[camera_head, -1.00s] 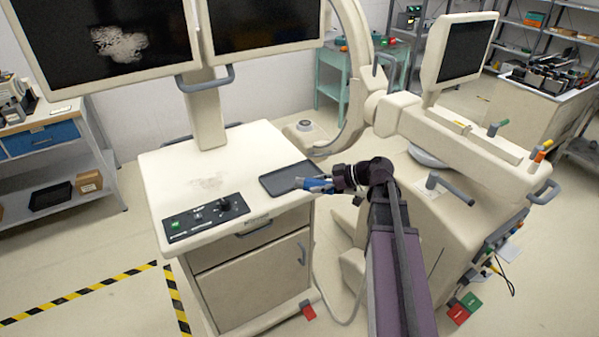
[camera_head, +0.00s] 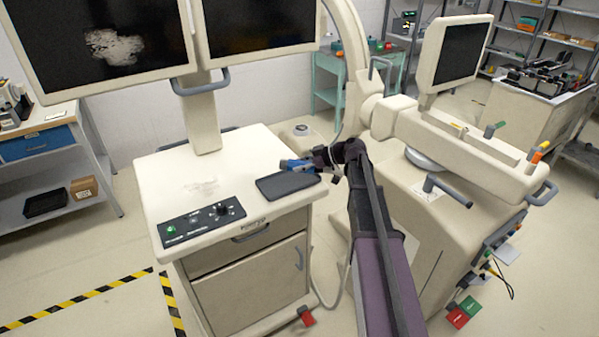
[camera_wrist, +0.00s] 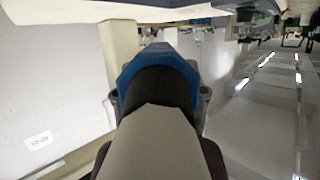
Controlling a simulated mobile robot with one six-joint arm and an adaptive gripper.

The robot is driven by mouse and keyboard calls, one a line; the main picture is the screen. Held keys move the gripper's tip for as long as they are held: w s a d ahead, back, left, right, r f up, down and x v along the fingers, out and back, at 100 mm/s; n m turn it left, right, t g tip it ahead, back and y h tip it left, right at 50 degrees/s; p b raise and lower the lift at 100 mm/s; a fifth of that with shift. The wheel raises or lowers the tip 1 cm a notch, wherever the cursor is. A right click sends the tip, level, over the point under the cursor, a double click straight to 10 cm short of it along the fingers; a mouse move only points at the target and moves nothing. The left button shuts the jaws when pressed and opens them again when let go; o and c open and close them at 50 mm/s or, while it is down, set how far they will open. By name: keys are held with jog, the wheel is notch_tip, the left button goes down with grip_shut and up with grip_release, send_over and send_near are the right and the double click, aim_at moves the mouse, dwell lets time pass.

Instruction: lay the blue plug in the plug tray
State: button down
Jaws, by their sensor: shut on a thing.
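The blue plug (camera_head: 291,164) is held in my gripper (camera_head: 310,163), its blue end pointing left. The dark plug tray (camera_head: 287,187) lies flat and looks empty on the cart's white top, near its right front corner. The plug appears at the tray's far edge in the head view; I cannot tell its exact height. In the wrist view the plug (camera_wrist: 157,62) shows a blue end, a black band and a pale grey body, with my gripper's fingers (camera_wrist: 158,98) at both sides. The tray cannot be made out there.
The white cart top (camera_head: 200,187) has free room left of the tray. A black control panel (camera_head: 202,222) with knobs lies along its front edge. Monitors (camera_head: 100,45) stand behind on a post. A second beige machine (camera_head: 440,200) stands to the right of my arm.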

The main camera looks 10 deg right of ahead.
jog(key=shift+w, duration=0.25)
jog(key=shift+w+f+b, duration=0.4)
jog(key=shift+f+b, duration=0.1)
jog(key=shift+a+f+b, duration=0.1)
jog(key=shift+f+b, duration=1.2)
jog(key=shift+b, duration=0.05)
jog(key=shift+f+b, duration=0.6)
jog(key=shift+c, duration=0.6)
grip_release()
jog(key=shift+r, duration=0.1)
